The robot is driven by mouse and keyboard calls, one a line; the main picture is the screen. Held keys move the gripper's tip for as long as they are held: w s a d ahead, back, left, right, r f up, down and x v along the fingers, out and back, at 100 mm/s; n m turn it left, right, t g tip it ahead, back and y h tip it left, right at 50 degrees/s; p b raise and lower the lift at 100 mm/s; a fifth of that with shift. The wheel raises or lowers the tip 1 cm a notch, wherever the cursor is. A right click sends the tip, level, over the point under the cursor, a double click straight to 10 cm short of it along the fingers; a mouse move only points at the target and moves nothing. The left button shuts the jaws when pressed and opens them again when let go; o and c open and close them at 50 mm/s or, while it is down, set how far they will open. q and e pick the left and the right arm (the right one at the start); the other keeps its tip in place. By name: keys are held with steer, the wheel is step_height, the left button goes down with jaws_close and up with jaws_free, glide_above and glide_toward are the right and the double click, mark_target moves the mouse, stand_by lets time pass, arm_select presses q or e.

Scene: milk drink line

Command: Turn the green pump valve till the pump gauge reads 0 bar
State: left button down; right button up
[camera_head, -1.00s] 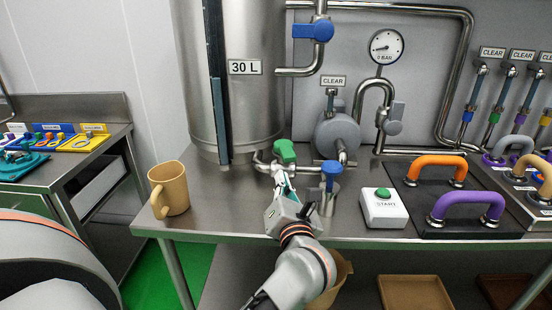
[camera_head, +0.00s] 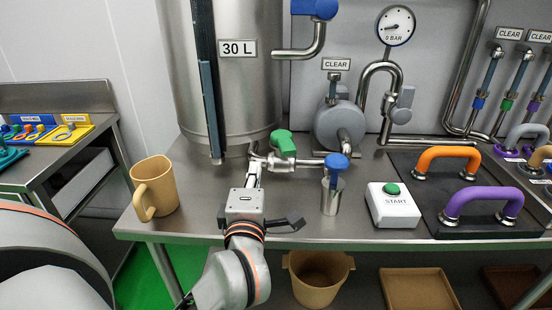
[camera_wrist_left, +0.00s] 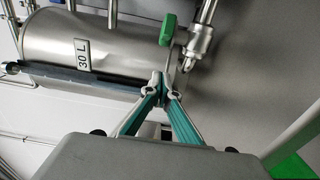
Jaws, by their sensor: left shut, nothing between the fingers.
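The green pump valve (camera_head: 283,143) sits on the pipe in front of the steel tank. It also shows in the left wrist view (camera_wrist_left: 168,29), beyond my fingertips. The round pump gauge (camera_head: 396,26) hangs at the upper right. The text on its face reads 0 BAR and its dark needle lies to the left. My left gripper (camera_head: 255,158) is shut and empty, just left of and below the green handle, apart from it. Its closed fingertips show in the wrist view (camera_wrist_left: 161,78). My right gripper is out of view.
A blue valve (camera_head: 336,162) stands over a small steel cup (camera_head: 331,196) to the right. A tan mug (camera_head: 155,187) is at the table's left. A START button box (camera_head: 388,205) and orange and purple handles stand right. The 30 L tank (camera_head: 232,95) stands behind.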

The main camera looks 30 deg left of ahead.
mark_target(284, 143)
arm_select(q)
steer(key=w+b, duration=0.1)
steer(key=w, duration=0.7)
steer(key=shift+a, duration=0.25)
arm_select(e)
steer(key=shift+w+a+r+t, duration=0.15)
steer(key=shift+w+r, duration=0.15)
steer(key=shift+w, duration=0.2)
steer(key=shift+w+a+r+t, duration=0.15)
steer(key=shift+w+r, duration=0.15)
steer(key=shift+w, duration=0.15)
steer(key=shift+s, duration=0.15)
